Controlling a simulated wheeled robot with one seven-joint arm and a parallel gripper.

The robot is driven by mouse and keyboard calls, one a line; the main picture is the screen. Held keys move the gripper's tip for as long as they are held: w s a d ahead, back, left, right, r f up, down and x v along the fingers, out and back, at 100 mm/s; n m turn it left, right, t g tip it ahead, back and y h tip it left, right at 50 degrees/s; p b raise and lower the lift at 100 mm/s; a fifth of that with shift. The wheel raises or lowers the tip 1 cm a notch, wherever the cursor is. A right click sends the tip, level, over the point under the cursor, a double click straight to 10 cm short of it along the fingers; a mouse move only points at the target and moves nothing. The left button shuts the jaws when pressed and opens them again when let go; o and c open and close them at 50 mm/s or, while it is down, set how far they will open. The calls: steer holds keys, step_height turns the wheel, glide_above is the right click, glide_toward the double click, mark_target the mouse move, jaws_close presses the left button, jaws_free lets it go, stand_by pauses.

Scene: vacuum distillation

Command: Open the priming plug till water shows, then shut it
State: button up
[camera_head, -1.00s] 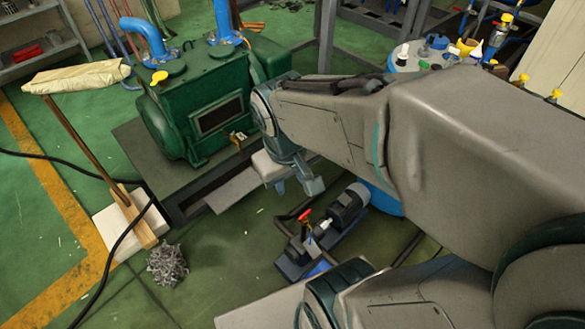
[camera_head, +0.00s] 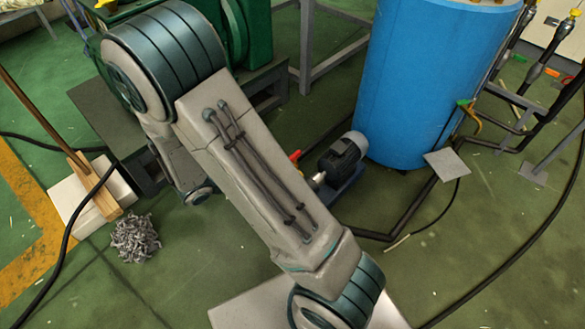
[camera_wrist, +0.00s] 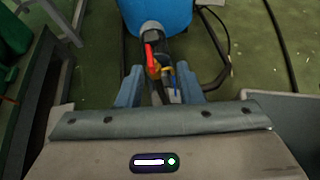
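The small pump (camera_head: 343,157) with a dark grey motor stands on the floor in front of the blue tank. My arm covers much of it in the head view; a red handle tip (camera_head: 295,157) shows past the arm's edge. In the wrist view the pump's motor (camera_wrist: 152,30) lies ahead, with the red lever (camera_wrist: 150,60) and a small yellow part (camera_wrist: 168,71) nearer. I cannot tell which part is the priming plug, and no water shows. My gripper (camera_wrist: 160,87) is open and empty, its fingers apart on either side of the pump parts in the picture.
The blue tank (camera_head: 418,85) stands behind the pump. Black pipes (camera_head: 408,212) run along the floor at its right. The green machine's dark base (camera_head: 110,110) is left. A mop head (camera_head: 135,238) and white block (camera_head: 75,200) lie left. Floor at lower right is mostly clear.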

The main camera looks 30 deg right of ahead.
mark_target(293, 156)
steer(key=w+d+f+b, duration=0.2)
steer(key=d+f, duration=0.1)
steer(key=w+d+f+n+b, duration=0.1)
steer(key=d+f+b, duration=0.1)
steer(key=d+f, duration=0.1)
steer(key=w+d+f+n+t+b, duration=0.1)
steer(key=w+d+f+b, duration=0.1)
steer(key=d, duration=0.3)
steer(key=shift+w+f, duration=0.3)
steer(key=shift+f, duration=0.1)
jaws_close()
